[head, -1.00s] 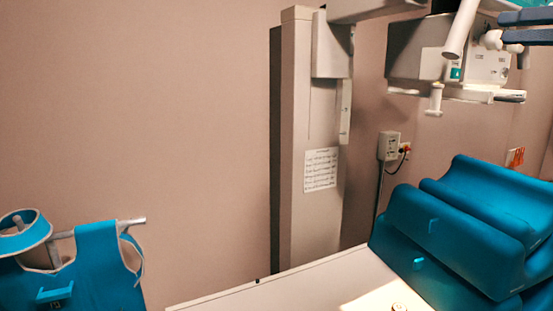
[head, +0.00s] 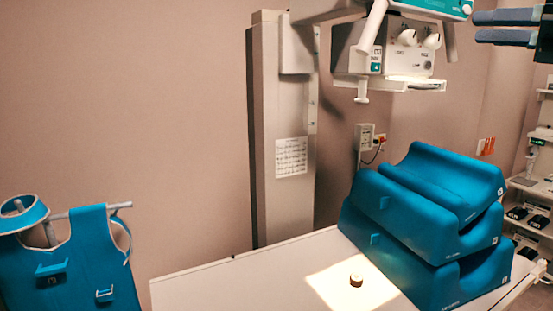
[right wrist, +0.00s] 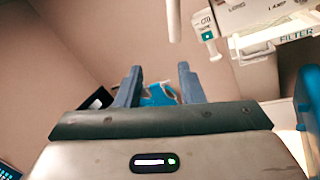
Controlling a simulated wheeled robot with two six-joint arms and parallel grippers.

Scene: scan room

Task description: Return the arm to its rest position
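My right gripper (head: 478,27) is at the top right edge of the head view, its two blue-grey fingers apart and pointing left, with nothing between them. In the right wrist view the gripper (right wrist: 160,70) also shows open and empty. Most of my right arm is outside the head view. My left arm and gripper are not in view.
The X-ray tube head (head: 385,62) hangs left of my right gripper, beside a tall column (head: 285,210). Stacked blue cushions (head: 405,225) and a small round object (head: 356,281) are on the white table (head: 220,285). Blue aprons (head: 80,260) hang left; shelves (head: 530,187) stand right.

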